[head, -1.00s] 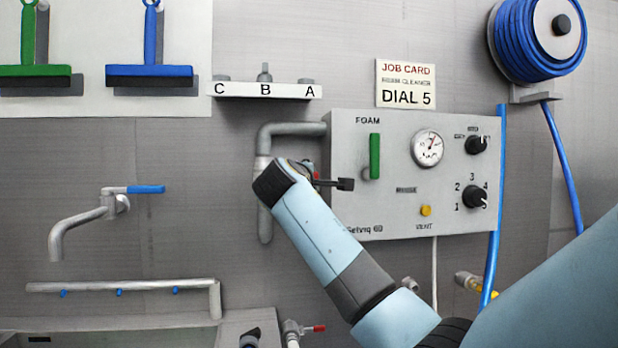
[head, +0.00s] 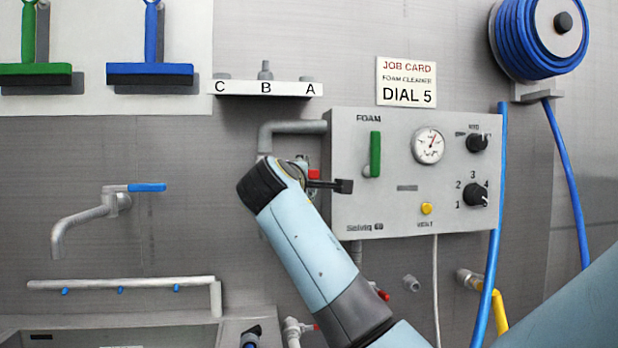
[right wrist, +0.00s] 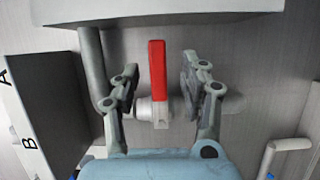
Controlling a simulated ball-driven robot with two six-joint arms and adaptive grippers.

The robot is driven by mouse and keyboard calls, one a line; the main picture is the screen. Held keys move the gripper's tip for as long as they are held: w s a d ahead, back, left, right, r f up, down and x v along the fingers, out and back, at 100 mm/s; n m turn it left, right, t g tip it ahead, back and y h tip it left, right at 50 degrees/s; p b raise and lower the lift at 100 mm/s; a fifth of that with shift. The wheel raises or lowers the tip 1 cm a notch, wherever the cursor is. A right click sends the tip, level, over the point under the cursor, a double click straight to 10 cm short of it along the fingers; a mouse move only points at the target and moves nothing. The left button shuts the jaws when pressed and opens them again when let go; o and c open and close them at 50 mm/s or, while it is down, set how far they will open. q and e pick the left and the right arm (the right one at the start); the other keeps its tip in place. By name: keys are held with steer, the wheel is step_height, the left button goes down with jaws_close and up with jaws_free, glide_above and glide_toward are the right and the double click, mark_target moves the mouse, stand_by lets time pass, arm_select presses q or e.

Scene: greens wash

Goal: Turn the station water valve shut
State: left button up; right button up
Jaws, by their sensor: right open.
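The station water valve has a red lever (right wrist: 157,72) on a silver body (right wrist: 150,110), beside the grey pipe. In the right wrist view the lever stands between the two fingers of my right gripper (right wrist: 159,85), which is open with gaps on both sides. In the head view a bit of the red lever (head: 314,174) shows at the left edge of the foam panel (head: 400,205). My right wrist hides most of the valve and the pipe's lower part there. My left gripper is not in view.
The pipe (head: 290,127) bends into the panel's left side. The A-B-C shelf (head: 240,89) sits above it. A tap (head: 85,228) with a blue lever is at the left. Smaller red-handled fittings (head: 300,328) sit below. A blue hose (head: 492,250) runs at the right.

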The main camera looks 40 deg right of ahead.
steer(key=v, duration=0.6)
steer(key=shift+s+a, duration=0.2)
steer(key=shift+f, duration=0.1)
